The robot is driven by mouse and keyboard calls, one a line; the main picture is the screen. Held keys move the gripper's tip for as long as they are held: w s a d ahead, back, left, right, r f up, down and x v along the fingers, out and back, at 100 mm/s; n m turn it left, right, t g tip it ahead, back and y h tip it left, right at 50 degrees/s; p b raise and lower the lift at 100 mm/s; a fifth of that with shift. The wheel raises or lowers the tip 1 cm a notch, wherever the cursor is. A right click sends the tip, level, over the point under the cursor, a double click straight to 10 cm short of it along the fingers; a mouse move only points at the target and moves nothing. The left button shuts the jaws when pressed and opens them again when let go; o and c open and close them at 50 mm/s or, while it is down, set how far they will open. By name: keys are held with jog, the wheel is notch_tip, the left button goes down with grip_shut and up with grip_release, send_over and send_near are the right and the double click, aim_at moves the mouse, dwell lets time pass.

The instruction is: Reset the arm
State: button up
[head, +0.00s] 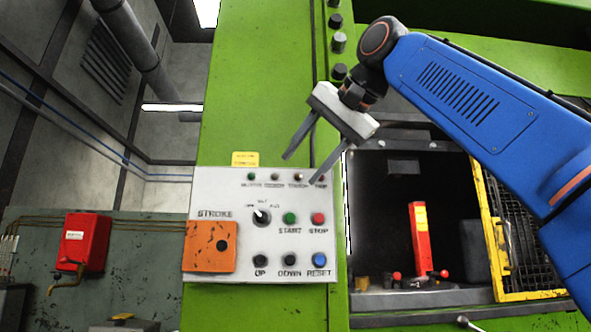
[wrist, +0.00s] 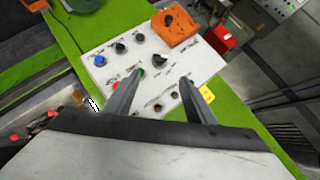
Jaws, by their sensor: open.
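My gripper (head: 298,170) is open and empty. In the head view it hangs in front of the upper right part of the white control panel (head: 208,188), its fingers pointing down and left. My blue arm reaches in from the right. In the wrist view my gripper (wrist: 158,87) also shows open, its two fingers spread over the panel (wrist: 110,72). The panel carries a green START button, a red STOP button, a blue RESET button and a dark selector knob. I cannot tell whether a fingertip touches the panel.
An orange box (head: 208,247) sits on the panel's left part. Right of the green column (head: 250,80) is a dark press opening with a red upright part (head: 419,238) and a yellow-framed mesh guard (head: 489,245). A red box (head: 83,242) is on the left wall.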

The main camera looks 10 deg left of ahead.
dwell(0.6)
jog(key=d+f+h, duration=0.3)
jog(key=d+f, duration=0.8)
jog(key=f, duration=0.5)
jog(key=d+f+h, duration=0.3)
jog(key=d+f, duration=0.8)
jog(key=f, duration=0.5)
jog(key=s+d+f+g+h, duration=0.1)
jog(key=s+d+f, duration=0.3)
jog(key=f, duration=0.9)
jog(key=s+d+f+n+g, duration=0.1)
jog(key=s+d+f, duration=0.4)
jog(key=f, duration=0.8)
jog(key=s+d+f+g+h, duration=0.1)
jog(key=s+d+f, duration=0.3)
jog(key=s+f, duration=0.5)
notch_tip(320, 180, down, 4)
jog(key=shift+d+h, duration=0.3)
jog(key=shift+d, duration=0.05)
